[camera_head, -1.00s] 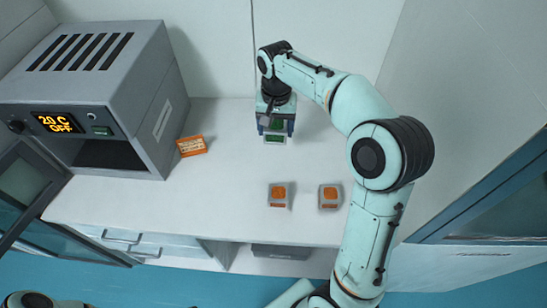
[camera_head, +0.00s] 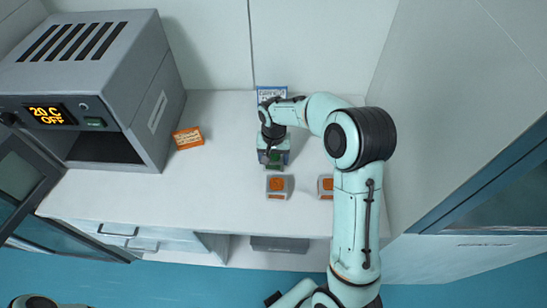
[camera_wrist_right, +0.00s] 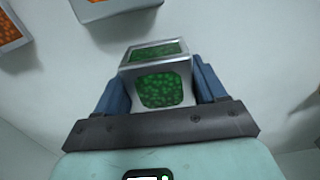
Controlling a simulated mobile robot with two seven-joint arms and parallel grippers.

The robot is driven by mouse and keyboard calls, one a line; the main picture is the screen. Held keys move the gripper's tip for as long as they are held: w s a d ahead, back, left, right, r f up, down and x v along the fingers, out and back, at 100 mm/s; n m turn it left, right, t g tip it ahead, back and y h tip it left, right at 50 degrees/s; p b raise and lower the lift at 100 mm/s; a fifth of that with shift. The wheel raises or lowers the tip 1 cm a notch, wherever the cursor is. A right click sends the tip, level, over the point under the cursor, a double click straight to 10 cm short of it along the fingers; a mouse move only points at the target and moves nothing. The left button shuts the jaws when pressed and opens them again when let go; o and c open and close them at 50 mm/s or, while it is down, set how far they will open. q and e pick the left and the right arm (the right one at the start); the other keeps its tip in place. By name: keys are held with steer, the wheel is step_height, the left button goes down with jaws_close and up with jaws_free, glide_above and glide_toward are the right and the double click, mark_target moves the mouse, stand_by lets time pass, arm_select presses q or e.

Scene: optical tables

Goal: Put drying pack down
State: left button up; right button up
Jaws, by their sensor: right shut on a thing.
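My right gripper (camera_head: 272,155) points down over the white worktop, just behind the left one of two orange-windowed packs. It is shut on a drying pack (camera_head: 273,163), a small grey-white block with green beads in its windows. In the right wrist view the pack (camera_wrist_right: 165,85) sits between the blue fingers of the gripper (camera_wrist_right: 158,92). I cannot tell whether its underside touches the worktop. The orange-windowed packs, left (camera_head: 278,187) and right (camera_head: 326,187), stand side by side near the front. My left gripper is out of view.
The worktop (camera_head: 140,205) is clear at left front. A grey oven (camera_head: 150,120) reading "20 C OFF" stands at left, with an orange box (camera_head: 188,138) beside it. A blue-and-white box (camera_head: 271,92) is at the back. A wall closes the right side.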

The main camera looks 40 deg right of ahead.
steer(key=shift+f, duration=0.2)
steer(key=shift+f, duration=0.15)
steer(key=o, duration=1.1)
steer(key=shift+o, duration=0.2)
steer(key=shift+r, duration=0.2)
